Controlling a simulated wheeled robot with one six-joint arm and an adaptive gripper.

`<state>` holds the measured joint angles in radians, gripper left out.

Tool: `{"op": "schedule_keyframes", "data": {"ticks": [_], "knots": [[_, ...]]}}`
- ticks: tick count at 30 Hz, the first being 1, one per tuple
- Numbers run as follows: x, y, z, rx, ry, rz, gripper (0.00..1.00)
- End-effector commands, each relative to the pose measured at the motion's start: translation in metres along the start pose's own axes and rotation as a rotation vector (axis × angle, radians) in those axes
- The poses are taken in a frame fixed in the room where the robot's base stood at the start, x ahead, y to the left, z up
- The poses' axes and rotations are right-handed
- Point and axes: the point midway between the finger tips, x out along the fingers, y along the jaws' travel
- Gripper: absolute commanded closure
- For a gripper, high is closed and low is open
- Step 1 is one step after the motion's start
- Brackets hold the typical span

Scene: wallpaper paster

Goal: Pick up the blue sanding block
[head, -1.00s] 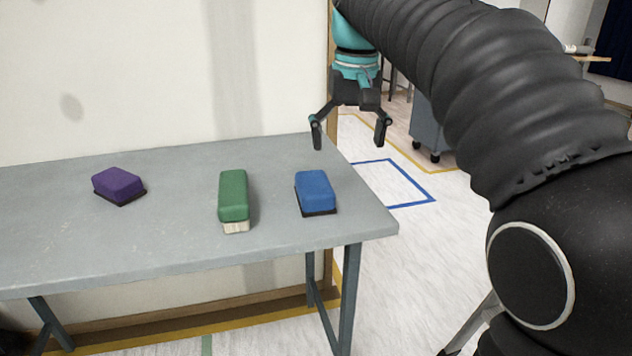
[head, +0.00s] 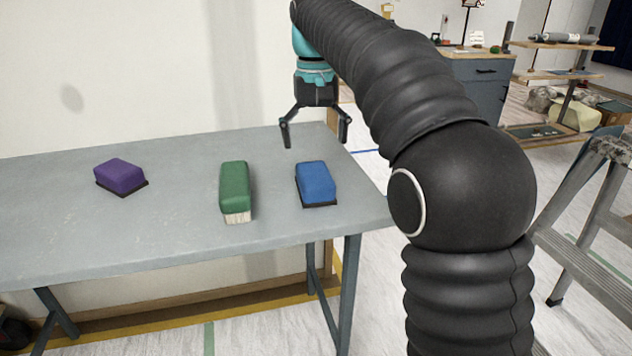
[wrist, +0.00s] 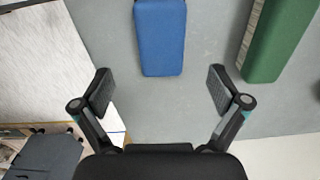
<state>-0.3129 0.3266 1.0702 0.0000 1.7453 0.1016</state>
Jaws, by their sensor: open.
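The blue sanding block (head: 316,182) lies on the grey table near its right end, with a dark base under it. My gripper (head: 315,142) is open and empty, pointing down above the table's back right part, behind and above the block. In the wrist view the blue block (wrist: 160,38) is at the top middle, beyond my open fingers (wrist: 161,90), and its far end is cut off by the frame. The fingers are apart from it.
A green brush (head: 234,190) with pale bristles lies left of the blue block; it also shows in the wrist view (wrist: 280,40). A purple block (head: 120,176) lies farther left on the table (head: 60,230). A wall stands behind the table. A stepladder (head: 590,215) stands at the right.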

Motion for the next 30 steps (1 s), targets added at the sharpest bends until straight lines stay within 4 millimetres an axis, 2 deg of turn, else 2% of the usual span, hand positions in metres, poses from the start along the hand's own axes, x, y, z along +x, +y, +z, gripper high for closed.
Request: {"op": "schedule_keyframes", "data": {"ticks": [3, 11, 21, 30], "knots": [[0.019, 0.0, 0.0, 0.0, -0.002, 0.0, 0.02], [0.034, 0.0, 0.0, 0.0, -0.001, 0.0, 0.02], [0.076, -0.002, 0.0, -0.001, -0.001, 0.0, 0.02], [0.08, -0.002, 0.0, 0.0, 0.001, 0.0, 0.02]]}}
